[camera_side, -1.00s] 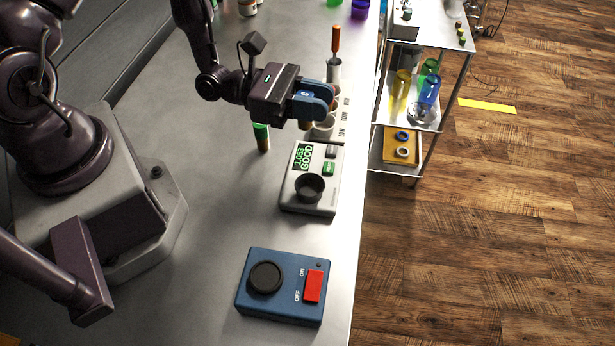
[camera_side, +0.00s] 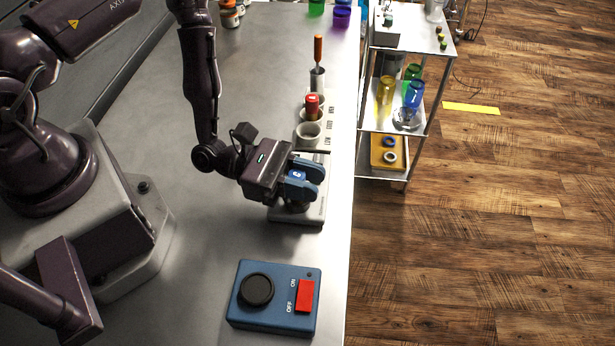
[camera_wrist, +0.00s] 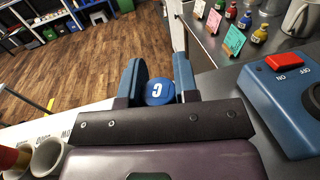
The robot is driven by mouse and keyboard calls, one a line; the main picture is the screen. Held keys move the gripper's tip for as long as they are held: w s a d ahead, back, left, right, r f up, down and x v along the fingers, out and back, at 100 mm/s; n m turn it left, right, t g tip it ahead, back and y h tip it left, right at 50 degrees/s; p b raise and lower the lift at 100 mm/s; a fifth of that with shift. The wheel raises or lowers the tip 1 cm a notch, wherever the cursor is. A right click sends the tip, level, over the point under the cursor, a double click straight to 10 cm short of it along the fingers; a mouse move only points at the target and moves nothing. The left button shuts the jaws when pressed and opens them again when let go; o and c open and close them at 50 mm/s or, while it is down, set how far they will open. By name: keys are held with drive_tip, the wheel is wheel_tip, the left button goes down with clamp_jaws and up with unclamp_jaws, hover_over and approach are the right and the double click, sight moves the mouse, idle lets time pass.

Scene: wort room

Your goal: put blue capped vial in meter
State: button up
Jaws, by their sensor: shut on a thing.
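My gripper (camera_side: 305,183) is shut on the blue capped vial, directly over the meter. The vial's blue cap (camera_wrist: 160,92), marked with a white letter, shows between the two blue fingers in the wrist view. The cap also shows in the side view (camera_side: 296,174). The vial's body is hidden. The grey meter (camera_side: 297,220) shows mostly by its front edge; its screen and most of its well are hidden behind my gripper. I cannot tell whether the vial's lower end is inside the well.
Behind the meter stand holders with LOW, GOOD and HIGH labels; a red capped vial (camera_side: 312,106) is in one, and a nearer cup (camera_side: 309,133) looks empty. A blue box with a red switch (camera_side: 305,296) stands in front. A metal shelf cart (camera_side: 400,120) is beyond the right edge.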

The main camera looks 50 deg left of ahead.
drive_tip(key=shift+f, duration=0.3)
drive_tip(key=o, duration=0.9)
